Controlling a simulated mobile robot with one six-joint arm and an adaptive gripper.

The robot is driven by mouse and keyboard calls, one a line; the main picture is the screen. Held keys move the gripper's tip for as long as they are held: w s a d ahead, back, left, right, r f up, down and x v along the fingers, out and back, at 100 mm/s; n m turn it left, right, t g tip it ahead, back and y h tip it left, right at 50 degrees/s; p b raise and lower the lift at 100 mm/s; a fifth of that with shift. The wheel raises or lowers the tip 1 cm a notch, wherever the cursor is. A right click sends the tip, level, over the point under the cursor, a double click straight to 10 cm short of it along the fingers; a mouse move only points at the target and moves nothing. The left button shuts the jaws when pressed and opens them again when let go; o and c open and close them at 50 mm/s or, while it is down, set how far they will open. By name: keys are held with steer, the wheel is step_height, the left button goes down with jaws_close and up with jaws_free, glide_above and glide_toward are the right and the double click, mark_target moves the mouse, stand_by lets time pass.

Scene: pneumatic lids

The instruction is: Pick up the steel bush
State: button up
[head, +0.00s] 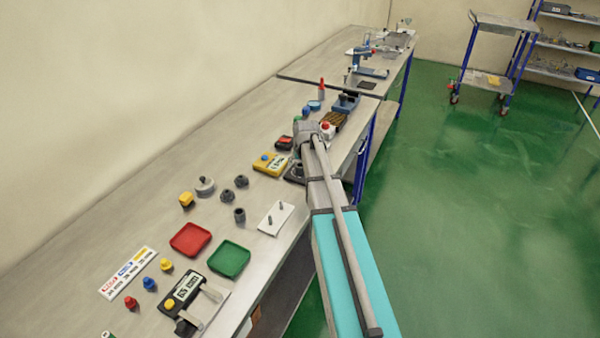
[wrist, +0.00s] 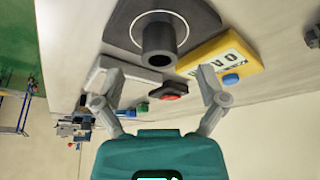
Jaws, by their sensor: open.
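A dark grey hollow cylinder, which looks like the steel bush (wrist: 159,44), stands on a dark plate (wrist: 190,15) inside a thin white ring in the wrist view. In the head view the bush (head: 298,169) is beside my arm, partly hidden by it. My gripper (wrist: 160,80) is open and empty. Its two fingers are spread either side of the bush's line, with the bush beyond the fingertips and apart from them.
A yellow box with a blue button (head: 271,163) and a red-topped switch (head: 284,142) stand close by. A white plate with pins (head: 276,217), a red tray (head: 190,240), a green tray (head: 229,260) and several dark fittings lie nearer on the bench. Green floor lies right of the bench.

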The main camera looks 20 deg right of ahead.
mark_target(300, 165)
steer(key=shift+b+x, duration=1.1)
steer(key=shift+x, duration=0.4)
jaws_close()
steer(key=shift+r, duration=0.2)
step_height(300, 165, up, 3)
steer(key=p, duration=0.3)
steer(key=shift+f, duration=0.1)
steer(key=s+d+r+p, duration=0.3)
steer(key=s+r+p, duration=0.7)
steer(key=s, duration=0.3)
steer(key=shift+s+d, duration=0.25)
steer(key=shift+d, duration=0.1)
